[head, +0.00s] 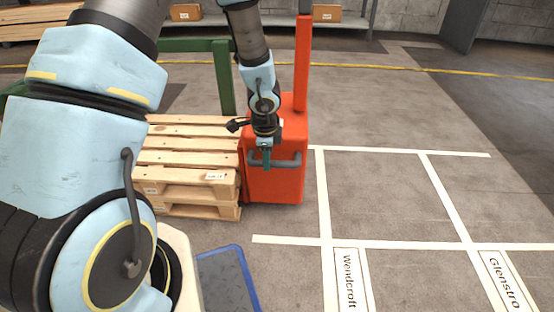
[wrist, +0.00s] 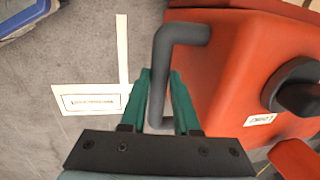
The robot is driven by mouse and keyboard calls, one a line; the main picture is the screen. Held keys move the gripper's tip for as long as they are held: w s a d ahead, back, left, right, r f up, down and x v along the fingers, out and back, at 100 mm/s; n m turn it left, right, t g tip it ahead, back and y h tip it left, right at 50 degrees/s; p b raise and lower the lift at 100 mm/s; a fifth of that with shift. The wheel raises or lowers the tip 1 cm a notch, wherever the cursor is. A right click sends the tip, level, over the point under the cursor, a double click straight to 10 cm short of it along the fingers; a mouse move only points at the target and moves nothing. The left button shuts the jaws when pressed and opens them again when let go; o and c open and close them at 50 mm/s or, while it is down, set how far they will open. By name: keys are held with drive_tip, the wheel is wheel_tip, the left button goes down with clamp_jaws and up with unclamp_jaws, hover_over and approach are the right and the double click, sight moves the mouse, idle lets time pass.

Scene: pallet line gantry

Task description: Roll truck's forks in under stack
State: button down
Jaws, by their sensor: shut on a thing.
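The orange-red truck (head: 284,184) stands upright on the floor with a tall mast, right beside the pallet stack (head: 190,157). The stack is of pale wooden pallets with a small label on its near side. The truck's forks are hidden in both views. A grey bar handle (head: 290,161) is on the truck's near face. My gripper (head: 266,165) is at that handle, its green fingers shut on it. In the wrist view the handle (wrist: 162,62) runs between the two fingers (wrist: 160,88), beside the truck's orange body (wrist: 235,65).
White-lined floor bays lie to the right, with labels reading Wendcroft (head: 350,280) and Glenstro (head: 506,281); they are empty. A green frame (head: 224,80) stands behind the stack. Shelves with cardboard boxes (head: 327,13) are at the back wall. A yellow line crosses the floor behind.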

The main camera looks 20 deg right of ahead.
drive_tip(key=c, duration=0.7)
unclamp_jaws()
drive_tip(key=shift+d, duration=0.1)
drive_tip(key=shift+o, duration=0.2)
drive_tip(key=shift+r, duration=0.1)
wheel_tip(320, 180, up, 10)
drive_tip(key=s+p, duration=0.2)
drive_tip(key=p, duration=0.4)
drive_tip(key=shift+a+r, duration=0.2)
drive_tip(key=shift+a, duration=0.2)
drive_tip(key=s+a+r+n, duration=0.1)
drive_tip(key=a+r+n, duration=0.6)
drive_tip(key=a+n, duration=0.5)
drive_tip(key=s+a+r+n, duration=0.2)
drive_tip(key=a+r+n, duration=0.6)
drive_tip(key=a, duration=0.6)
wheel_tip(320, 180, up, 36)
drive_tip(key=n+p, duration=0.1)
drive_tip(key=p, duration=3.6)
drive_tip(key=shift+n+y, duration=0.3)
